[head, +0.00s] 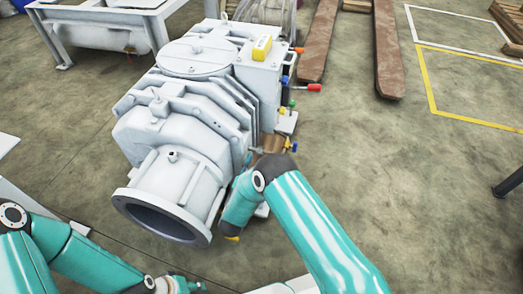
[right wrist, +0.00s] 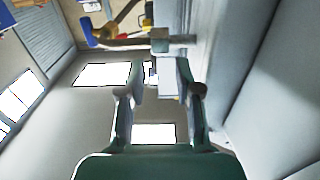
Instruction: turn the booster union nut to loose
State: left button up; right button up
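The large grey vacuum pump (head: 185,110) stands on the floor in the head view, with its round open flange facing the front. I cannot tell for certain which part is the booster union nut. My right arm reaches to the pump's lower right side, and its gripper is mostly hidden there behind the wrist. In the right wrist view my right gripper (right wrist: 161,65) has its two fingers apart, with a gap between them. A grey block-like fitting (right wrist: 172,44) lies just beyond the fingertips; I cannot tell whether they touch it.
Small valves with red (head: 314,88), blue and green handles stick out from the pump's right side. Brown beams (head: 388,50) lie at the back.

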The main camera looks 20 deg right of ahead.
jog(key=b+x, duration=0.2)
jog(key=x, duration=0.3)
jog(key=shift+f, duration=0.1)
jog(key=shift+w+d, duration=0.4)
jog(key=shift+w, duration=0.1)
grip_shut()
